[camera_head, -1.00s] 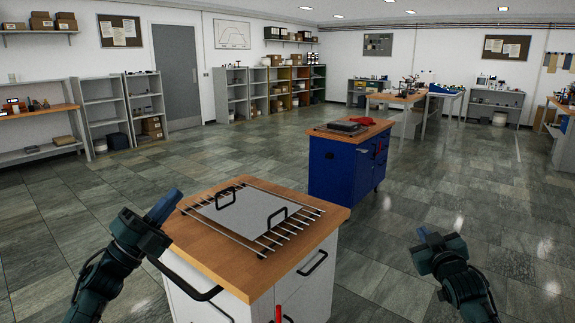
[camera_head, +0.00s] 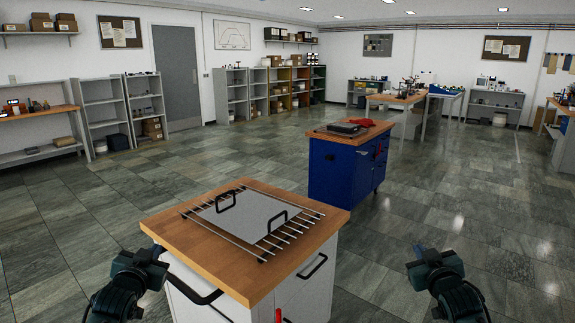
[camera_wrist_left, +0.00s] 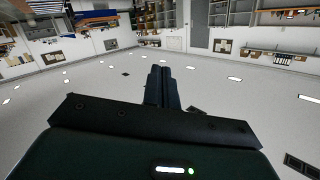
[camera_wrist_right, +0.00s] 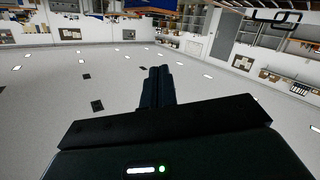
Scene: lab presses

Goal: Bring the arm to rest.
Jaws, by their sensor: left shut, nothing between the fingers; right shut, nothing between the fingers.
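My left gripper (camera_head: 154,252) is at the lower left of the head view, just left of the white cabinet's near corner. Its two fingers lie together and empty in the left wrist view (camera_wrist_left: 162,88). My right gripper (camera_head: 421,252) is at the lower right of the head view, over open floor and well apart from the cabinet. Its fingers also lie together and empty in the right wrist view (camera_wrist_right: 157,88). Both arms are bent at a similar height.
A white cabinet (camera_head: 312,285) with a wooden top stands between my grippers. A wire rack (camera_head: 285,236) and a grey plate (camera_head: 240,216) with black handles lie on it. A blue cabinet (camera_head: 335,170) stands beyond. Floor at right is clear.

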